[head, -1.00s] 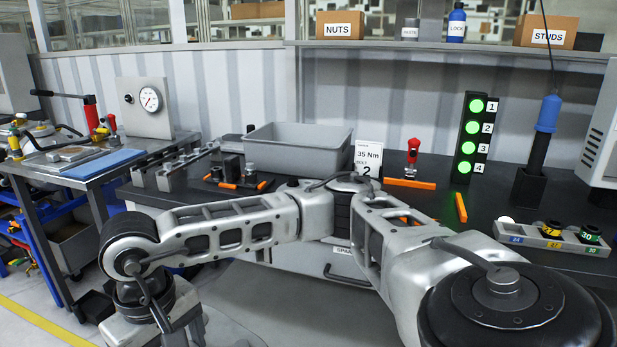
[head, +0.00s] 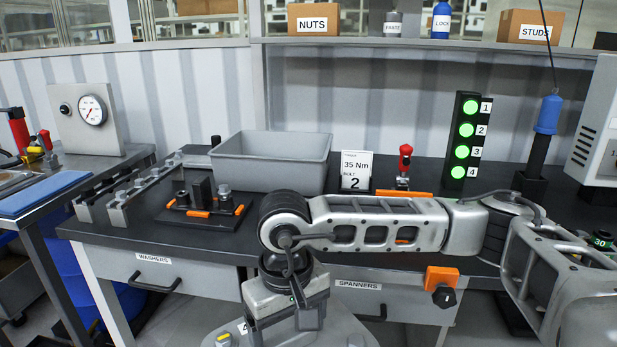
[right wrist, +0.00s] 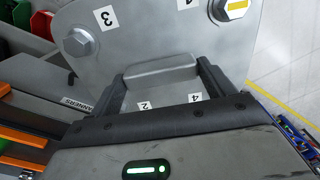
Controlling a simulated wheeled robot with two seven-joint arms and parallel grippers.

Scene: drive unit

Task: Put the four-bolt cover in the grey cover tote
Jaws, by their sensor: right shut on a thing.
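The four-bolt cover is a grey metal plate (head: 335,334) at the bottom edge of the head view, cut off by the frame. In the right wrist view the cover (right wrist: 150,35) shows large bolts and white number labels. My right gripper (right wrist: 163,75) is shut on the raised handle of the cover; in the head view this gripper (head: 290,318) hangs in front of the bench, below its top. The grey tote (head: 270,175) stands on the bench behind and slightly left of the wrist; its visible inside looks empty. My left gripper is out of view.
Left of the tote lie a black fixture with orange clips (head: 203,214) and a grey rail (head: 130,190). Right of it stand a 35 Nm card (head: 356,170), a red-handled tool (head: 405,160) and a green light stack (head: 465,140). A shelf (head: 400,42) runs above.

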